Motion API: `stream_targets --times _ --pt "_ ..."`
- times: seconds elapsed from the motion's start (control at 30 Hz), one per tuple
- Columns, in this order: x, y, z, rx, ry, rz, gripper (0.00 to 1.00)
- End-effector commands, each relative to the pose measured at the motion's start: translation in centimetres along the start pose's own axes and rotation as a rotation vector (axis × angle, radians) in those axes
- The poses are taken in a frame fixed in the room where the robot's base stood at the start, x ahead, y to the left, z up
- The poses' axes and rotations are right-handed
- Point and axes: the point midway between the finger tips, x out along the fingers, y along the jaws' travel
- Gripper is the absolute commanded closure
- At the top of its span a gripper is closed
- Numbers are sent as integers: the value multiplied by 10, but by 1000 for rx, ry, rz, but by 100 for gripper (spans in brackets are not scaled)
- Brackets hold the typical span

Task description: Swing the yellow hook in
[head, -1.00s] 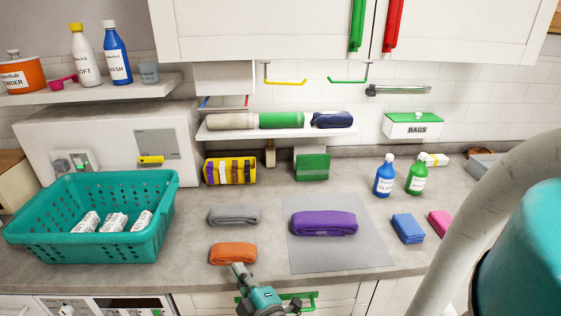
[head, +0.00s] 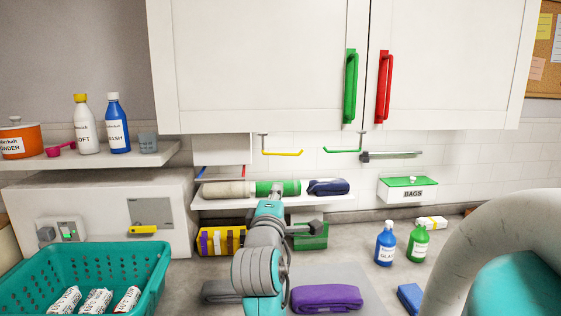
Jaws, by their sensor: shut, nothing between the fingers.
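The yellow hook (head: 283,153) hangs below the left part of the white wall cabinet on a thin grey stem. Its yellow arm reaches to the right, with a slightly upturned tip. My gripper (head: 315,228) shows as a dark shut end to the right of my teal wrist. It is below the hook and the shelf's front edge, and it appears apart from the hook. Its finger detail is too small to see. My wrist covers part of the shelf and counter.
A similar green hook (head: 343,150) hangs to the right, and a grey rail (head: 390,155) beyond it. The shelf (head: 235,204) holds rolled towels. Cabinet handles are green (head: 351,86) and red (head: 384,88). A teal basket (head: 150,285) stands left; blue (head: 385,243) and green (head: 418,243) bottles stand right.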

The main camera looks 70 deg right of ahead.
Motion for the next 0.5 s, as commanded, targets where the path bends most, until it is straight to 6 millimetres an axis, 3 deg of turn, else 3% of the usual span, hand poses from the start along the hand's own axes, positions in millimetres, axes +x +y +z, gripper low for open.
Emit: stream_targets --times 0.27,0.5 --pt "15 10 9 -14 -32 1 100" --pt "55 10 11 -12 -33 2 100"
